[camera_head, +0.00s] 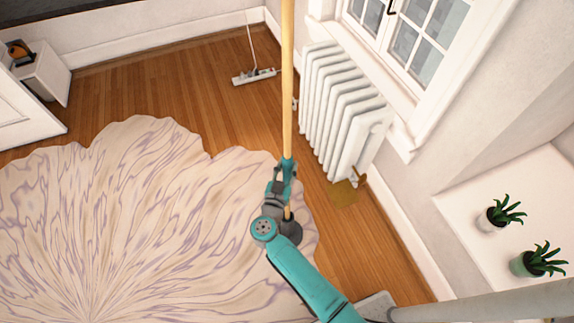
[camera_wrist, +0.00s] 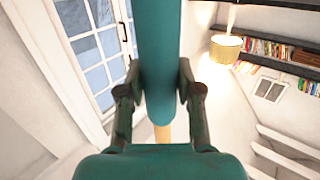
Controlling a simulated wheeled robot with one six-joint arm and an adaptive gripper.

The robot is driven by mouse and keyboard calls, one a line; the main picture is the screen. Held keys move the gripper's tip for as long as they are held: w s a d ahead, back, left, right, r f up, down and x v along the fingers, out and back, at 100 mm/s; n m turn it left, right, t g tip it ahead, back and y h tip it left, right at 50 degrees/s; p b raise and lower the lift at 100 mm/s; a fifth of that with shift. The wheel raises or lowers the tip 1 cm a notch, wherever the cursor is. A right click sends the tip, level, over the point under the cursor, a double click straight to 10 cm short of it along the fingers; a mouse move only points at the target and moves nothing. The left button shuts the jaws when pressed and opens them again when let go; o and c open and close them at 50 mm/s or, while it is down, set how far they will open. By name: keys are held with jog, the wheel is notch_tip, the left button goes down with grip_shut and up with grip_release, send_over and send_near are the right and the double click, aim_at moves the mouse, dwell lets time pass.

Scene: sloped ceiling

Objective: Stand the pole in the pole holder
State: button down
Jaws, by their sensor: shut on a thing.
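The pole (camera_head: 288,80) is a long light-wood rod with a teal grip section. It stands roughly upright in the head view, its top running out of the frame. My gripper (camera_head: 281,178) is shut on the teal section, which also shows between both fingers in the wrist view (camera_wrist: 158,70). Below my gripper a short wooden length shows beside my wrist. A dark round base (camera_head: 292,232), which looks like the pole holder, is on the rug's right edge, partly hidden by my arm. The pole's lower end lines up with it; I cannot tell whether it is inside.
A white radiator (camera_head: 343,110) stands right of the pole under the window (camera_head: 412,45). A brass-coloured object (camera_head: 345,192) is on the floor by it. Potted plants (camera_head: 497,214) sit at right. The pale rug (camera_head: 130,220) is clear.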

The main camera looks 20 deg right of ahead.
aim_at(287, 181)
jog(key=shift+f, duration=4.55)
notch_tip(287, 181, down, 9)
jog(key=c, duration=0.7)
grip_release()
jog(key=shift+s, duration=0.1)
jog(key=v, duration=1.2)
